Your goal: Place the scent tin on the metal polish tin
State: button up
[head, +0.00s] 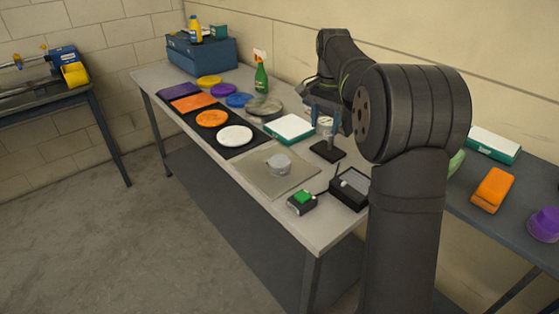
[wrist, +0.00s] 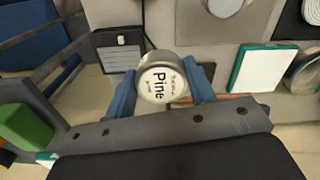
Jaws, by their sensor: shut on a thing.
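The scent tin (wrist: 162,80), a round tin with a pale label reading "Pine", sits between the two blue fingertips of my gripper (wrist: 162,88) in the wrist view. My gripper is shut on it. In the head view my gripper (head: 325,118) hangs above the back part of the bench, and the tin is hard to make out there. A silver-grey round tin, apparently the metal polish tin (head: 278,163), stands on a grey mat (head: 255,177) nearer the bench's front edge. Its edge also shows at the top of the wrist view (wrist: 226,6), apart from the held tin.
A white-and-green box (head: 290,128) stands behind the mat. A black stand (head: 327,151), a black tray (head: 350,187) and a green-button box (head: 302,201) are to its right. Round pads (head: 234,136) and a spray bottle (head: 261,75) are farther left. The mat around the silver tin is clear.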

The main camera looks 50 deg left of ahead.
aim_at(322, 134)
jog(key=f, duration=0.4)
jog(key=shift+s+a+f, duration=0.1)
jog(key=shift+s+a, duration=0.05)
jog(key=shift+a, duration=0.1)
jog(key=s+a+f, duration=0.1)
jog(key=a+f, duration=0.1)
jog(key=a, duration=0.1)
jog(key=s+a+f, duration=0.2)
jog(key=a, duration=0.1)
jog(key=s+a+f, duration=0.2)
jog(key=a, duration=0.1)
jog(key=shift+s+a+f, duration=0.1)
jog(key=shift+a+f, duration=0.25)
jog(key=shift+a, duration=0.05)
jog(key=shift+f, duration=2)
jog(key=shift+f, duration=0.1)
jog(key=o, duration=1)
notch_tip(322, 134, up, 12)
jog(key=shift+r, duration=0.15)
